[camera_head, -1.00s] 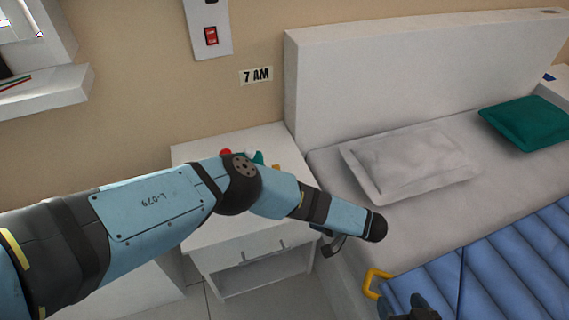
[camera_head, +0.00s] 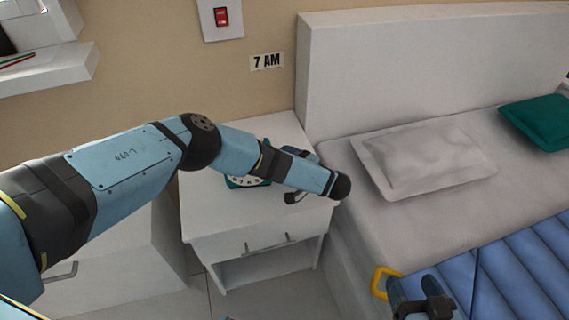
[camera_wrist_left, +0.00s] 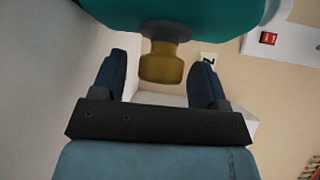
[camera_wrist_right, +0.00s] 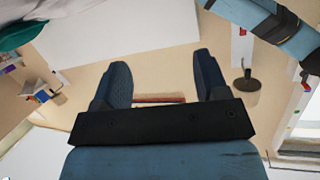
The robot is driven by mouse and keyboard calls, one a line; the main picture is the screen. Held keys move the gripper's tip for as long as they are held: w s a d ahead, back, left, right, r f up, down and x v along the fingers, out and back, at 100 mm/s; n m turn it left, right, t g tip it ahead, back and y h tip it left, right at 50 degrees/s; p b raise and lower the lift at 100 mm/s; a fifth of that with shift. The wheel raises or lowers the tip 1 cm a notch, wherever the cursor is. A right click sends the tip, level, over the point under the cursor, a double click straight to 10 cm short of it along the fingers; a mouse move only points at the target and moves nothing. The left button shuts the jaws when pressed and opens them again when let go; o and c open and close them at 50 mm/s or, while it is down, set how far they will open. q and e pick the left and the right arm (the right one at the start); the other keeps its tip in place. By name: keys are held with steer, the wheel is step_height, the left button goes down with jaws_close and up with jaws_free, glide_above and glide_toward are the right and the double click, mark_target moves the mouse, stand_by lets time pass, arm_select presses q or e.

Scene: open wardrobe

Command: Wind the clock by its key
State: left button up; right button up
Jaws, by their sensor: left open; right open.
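The teal clock (camera_head: 236,183) stands on the white nightstand (camera_head: 215,218). In the head view my left arm hides most of it; part of its dial shows below the arm. In the left wrist view the clock body (camera_wrist_left: 170,18) fills the top, and the brass key (camera_wrist_left: 162,66) sticks out from it. My left gripper (camera_wrist_left: 162,57) is open, with one finger on each side of the key and a visible gap to both. My right gripper (camera_head: 420,300) is open and empty, low at the right over the bed; its fingers show in the right wrist view (camera_wrist_right: 161,62).
The bed with a pale pillow (camera_head: 425,158), a teal pillow (camera_head: 540,120) and a blue quilt (camera_head: 525,260) lies to the right. The white headboard (camera_head: 430,65) stands behind it. A "7 AM" sign (camera_head: 266,62) and a red switch (camera_head: 221,16) are on the wall.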

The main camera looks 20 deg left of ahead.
arm_select(q)
steer(key=shift+w+a, duration=0.2)
steer(key=shift+a, duration=0.4)
steer(key=c, duration=0.9)
arm_select(e)
steer(key=shift+w+a+r+t+y, duration=0.2)
steer(key=shift+a+r+t+y, duration=0.1)
steer(key=shift+r, duration=0.4)
arm_select(q)
steer(key=shift+r, duration=0.1)
arm_select(e)
steer(key=shift+d, duration=0.1)
